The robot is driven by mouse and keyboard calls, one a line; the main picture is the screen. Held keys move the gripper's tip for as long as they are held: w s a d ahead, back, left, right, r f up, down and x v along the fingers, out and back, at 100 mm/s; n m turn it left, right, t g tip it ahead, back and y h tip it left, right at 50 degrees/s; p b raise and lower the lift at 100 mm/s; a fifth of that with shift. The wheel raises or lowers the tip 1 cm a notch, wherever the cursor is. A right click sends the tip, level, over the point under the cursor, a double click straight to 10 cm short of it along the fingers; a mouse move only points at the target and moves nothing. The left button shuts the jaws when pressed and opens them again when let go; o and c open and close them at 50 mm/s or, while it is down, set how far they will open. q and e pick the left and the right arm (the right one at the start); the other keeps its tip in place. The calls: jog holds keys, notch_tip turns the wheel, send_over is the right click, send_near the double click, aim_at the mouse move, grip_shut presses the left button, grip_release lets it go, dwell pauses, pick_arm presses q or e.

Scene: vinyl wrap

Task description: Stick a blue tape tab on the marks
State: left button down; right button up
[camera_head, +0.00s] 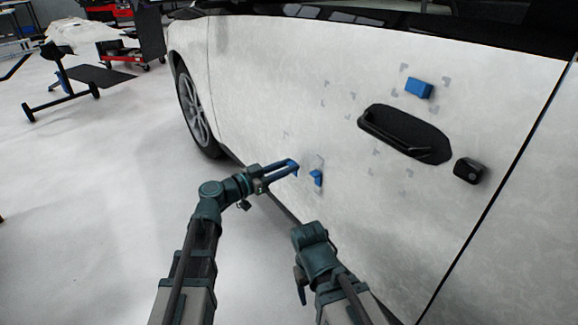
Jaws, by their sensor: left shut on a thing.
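The white car door (270,90) carries faint grey corner marks (375,93). A blue tape tab (419,88) is on the door above the black handle. Another small blue piece (316,178) is low on the door, by a pale grey patch. My left gripper (280,170) is shut on a blue piece that looks like a tape tab, close to the door and left of the low blue piece; I cannot tell if it touches the door. My right arm's wrist (314,248) is below it; its fingertips are hidden.
The black door handle (405,134) and a round black lock piece (468,170) stick out from the door. The car's front wheel (194,107) is at the left. A dark stand (65,80) and a red cart (145,45) are far back.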

pick_arm(q)
jog(key=shift+v, duration=2.95)
